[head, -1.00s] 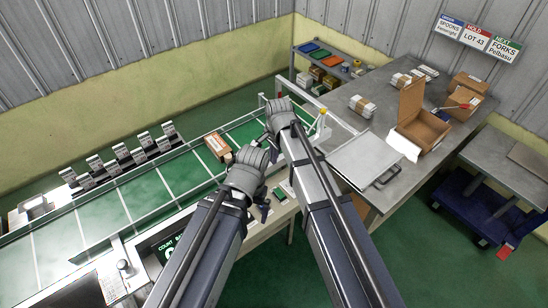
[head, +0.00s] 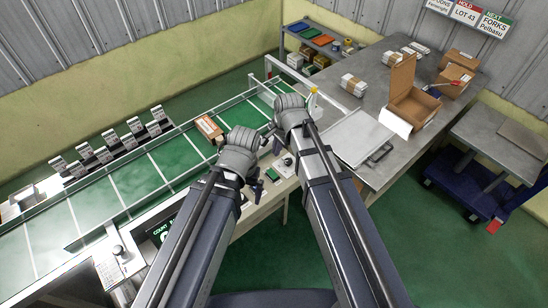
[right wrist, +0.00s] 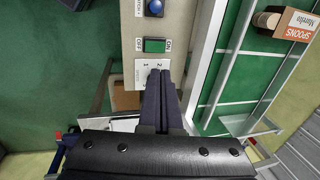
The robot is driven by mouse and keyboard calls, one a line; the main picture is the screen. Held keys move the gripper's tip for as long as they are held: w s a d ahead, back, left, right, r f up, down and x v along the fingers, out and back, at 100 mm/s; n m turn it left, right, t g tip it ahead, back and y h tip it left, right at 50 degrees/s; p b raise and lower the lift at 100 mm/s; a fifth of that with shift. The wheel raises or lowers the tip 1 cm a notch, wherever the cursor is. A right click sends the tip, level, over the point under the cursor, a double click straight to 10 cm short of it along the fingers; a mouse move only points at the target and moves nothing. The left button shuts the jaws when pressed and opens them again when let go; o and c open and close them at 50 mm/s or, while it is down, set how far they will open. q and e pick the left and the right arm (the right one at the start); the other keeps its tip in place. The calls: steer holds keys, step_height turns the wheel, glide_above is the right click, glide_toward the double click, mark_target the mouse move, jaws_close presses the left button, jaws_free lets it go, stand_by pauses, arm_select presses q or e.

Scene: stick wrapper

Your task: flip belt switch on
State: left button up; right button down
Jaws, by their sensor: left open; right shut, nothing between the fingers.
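The belt switch (right wrist: 155,45) is a green rocker in a dark frame on a beige panel (right wrist: 168,18), between the printed words OFF and ON. I cannot tell which side is pressed. My right gripper (right wrist: 160,73) is shut and empty. Its fingertips show over the white label just below the switch, and I see no clear contact. In the head view my right gripper (head: 274,138) is the upper one, beside the conveyor's near edge. My left gripper (head: 262,182) is open and empty, lower and to its left, near the panel.
A blue button (right wrist: 155,7) sits above the switch. The green conveyor belt (head: 125,185) runs alongside and carries a brown box (head: 207,127). A metal rail borders it. A grey table (head: 365,115) with an open carton (head: 412,108) stands to the right.

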mark_target(270, 172)
steer(key=b+x, duration=1.3)
steer(key=shift+f, duration=0.4)
steer(key=shift+w+a, duration=0.1)
